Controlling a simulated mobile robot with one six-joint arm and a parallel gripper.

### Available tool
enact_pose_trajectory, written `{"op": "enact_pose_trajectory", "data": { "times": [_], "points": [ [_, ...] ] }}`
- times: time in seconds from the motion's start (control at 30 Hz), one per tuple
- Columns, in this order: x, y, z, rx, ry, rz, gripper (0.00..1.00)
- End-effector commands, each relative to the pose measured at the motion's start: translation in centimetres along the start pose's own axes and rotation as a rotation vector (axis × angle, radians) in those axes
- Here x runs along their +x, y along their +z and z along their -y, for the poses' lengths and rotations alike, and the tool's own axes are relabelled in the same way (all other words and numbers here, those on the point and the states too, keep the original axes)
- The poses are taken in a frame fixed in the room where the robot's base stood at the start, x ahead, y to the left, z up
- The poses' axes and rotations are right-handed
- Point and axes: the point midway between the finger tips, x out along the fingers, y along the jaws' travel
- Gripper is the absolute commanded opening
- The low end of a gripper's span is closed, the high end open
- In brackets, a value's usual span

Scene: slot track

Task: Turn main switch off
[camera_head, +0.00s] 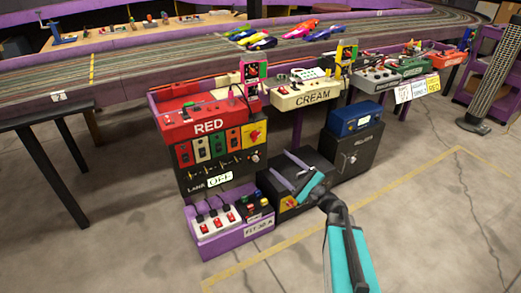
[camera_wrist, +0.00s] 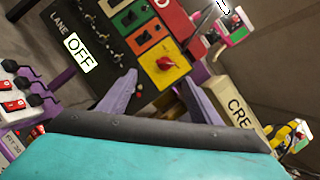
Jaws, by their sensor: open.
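A red rotary knob on a yellow plate (camera_head: 253,134) sits at the right end of the panel under the RED station (camera_head: 208,126). It looks like the main switch, but I cannot read a label on it. In the wrist view the red knob (camera_wrist: 167,62) is ahead, between and beyond my fingertips. My gripper (camera_head: 278,162) has two purple fingers, spread apart and empty, in front of the panel and to its lower right. It also shows in the wrist view (camera_wrist: 158,80). Nothing touches the knob.
A white OFF card (camera_head: 220,179) is on the lower panel. A purple box with red switches (camera_head: 224,226) stands at lower left. A black box (camera_head: 275,190) is below my gripper, with a blue-topped unit (camera_head: 355,120) to its right. The CREAM station (camera_head: 312,97) is at upper right.

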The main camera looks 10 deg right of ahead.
Motion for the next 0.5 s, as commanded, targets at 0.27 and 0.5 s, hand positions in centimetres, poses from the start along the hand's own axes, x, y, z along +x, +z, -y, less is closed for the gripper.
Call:
{"op": "enact_pose_trajectory", "data": {
  "times": [0.27, 0.5],
  "points": [
    [-0.34, -0.46, 1.01, 0.008, -0.039, 0.002, 0.58],
    [-0.3, -0.45, 0.97, 0.008, -0.037, 0.002, 0.58]
  ]
}}
